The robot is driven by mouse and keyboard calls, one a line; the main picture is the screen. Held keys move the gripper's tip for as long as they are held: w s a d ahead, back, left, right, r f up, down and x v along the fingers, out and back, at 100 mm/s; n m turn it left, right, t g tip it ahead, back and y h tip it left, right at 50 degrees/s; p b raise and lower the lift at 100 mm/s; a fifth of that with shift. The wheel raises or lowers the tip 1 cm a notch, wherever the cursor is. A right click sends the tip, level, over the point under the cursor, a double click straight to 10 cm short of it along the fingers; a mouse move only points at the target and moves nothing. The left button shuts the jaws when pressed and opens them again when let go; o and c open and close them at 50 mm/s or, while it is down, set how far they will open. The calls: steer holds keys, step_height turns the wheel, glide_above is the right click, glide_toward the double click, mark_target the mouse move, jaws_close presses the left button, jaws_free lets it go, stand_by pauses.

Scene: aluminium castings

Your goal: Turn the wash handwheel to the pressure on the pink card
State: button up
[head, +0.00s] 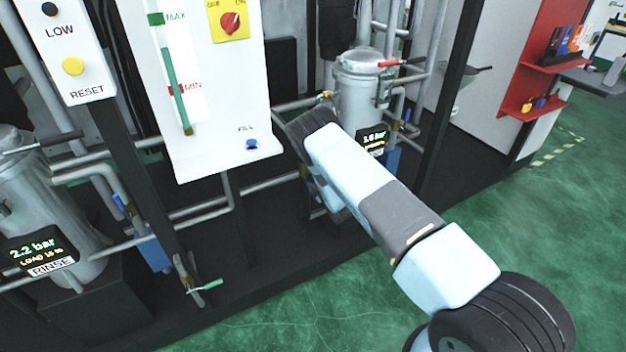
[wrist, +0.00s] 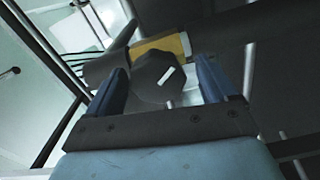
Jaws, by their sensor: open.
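In the wrist view a dark, many-sided handwheel (wrist: 150,88) with a white mark on its face stands between the two blue fingers of my gripper (wrist: 163,68). The fingers are apart, one on each side of it; a gap shows on the right. Whether the left finger touches it I cannot tell. In the head view my arm hides the gripper and the handwheel. A small display (head: 373,137) beside my arm reads about 1.6 bar, its last digit hard to read and its lower label partly hidden. No pink card shows in either view.
A yellow band (wrist: 172,44) is on the pipe behind the handwheel. A metal tank (head: 362,88) with pipes stands behind my arm. The rinse display (head: 42,250) at left reads 2.2 bar. A white panel (head: 215,155) stands left of my arm. Green floor (head: 290,325) is clear in front.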

steer(key=v, duration=1.3)
steer(key=shift+s+d, duration=0.2)
steer(key=shift+s, duration=0.1)
